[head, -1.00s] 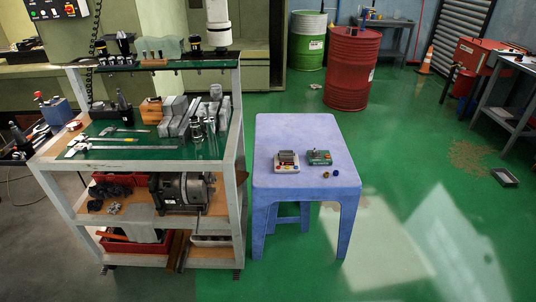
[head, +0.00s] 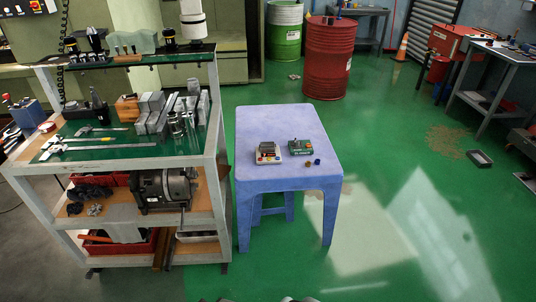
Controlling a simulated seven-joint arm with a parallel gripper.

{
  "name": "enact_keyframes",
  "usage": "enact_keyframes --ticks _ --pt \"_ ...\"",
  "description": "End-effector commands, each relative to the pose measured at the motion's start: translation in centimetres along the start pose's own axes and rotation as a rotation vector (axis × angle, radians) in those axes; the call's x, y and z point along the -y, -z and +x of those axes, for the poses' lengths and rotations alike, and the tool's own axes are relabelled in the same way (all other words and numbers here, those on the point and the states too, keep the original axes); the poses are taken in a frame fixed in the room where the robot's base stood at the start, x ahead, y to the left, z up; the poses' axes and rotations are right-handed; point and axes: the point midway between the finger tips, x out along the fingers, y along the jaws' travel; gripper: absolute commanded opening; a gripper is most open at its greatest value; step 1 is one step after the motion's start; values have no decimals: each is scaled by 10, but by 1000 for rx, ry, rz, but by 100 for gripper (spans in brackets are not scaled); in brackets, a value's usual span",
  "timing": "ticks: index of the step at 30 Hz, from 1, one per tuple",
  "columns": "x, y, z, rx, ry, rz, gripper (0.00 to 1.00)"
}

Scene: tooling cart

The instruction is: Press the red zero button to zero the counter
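A small beige device (head: 268,153) with a dark top part and several coloured buttons along its front sits on the blue table, left of its middle. A green device (head: 301,147) with small parts on top stands just to its right. Both are small in the head view; I cannot tell for sure which button is the red zero button or read any counter digits. My gripper is not in view; only slivers of something pale and dark show at the bottom edge.
The blue table (head: 285,122) has free room behind the devices. Two small knobs, one brownish (head: 308,164) and one blue (head: 317,162), lie at its front right. A loaded tooling cart (head: 215,150) stands close on the left.

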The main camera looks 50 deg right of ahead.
Motion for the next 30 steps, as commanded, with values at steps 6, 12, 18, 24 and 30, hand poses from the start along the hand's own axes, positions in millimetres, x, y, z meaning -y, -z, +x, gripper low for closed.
enact_keyframes --ticks 6,12,18,24,30 --pt "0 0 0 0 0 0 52" --pt "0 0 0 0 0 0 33" --pt "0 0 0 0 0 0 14" --pt "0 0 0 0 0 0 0" --pt "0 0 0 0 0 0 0"
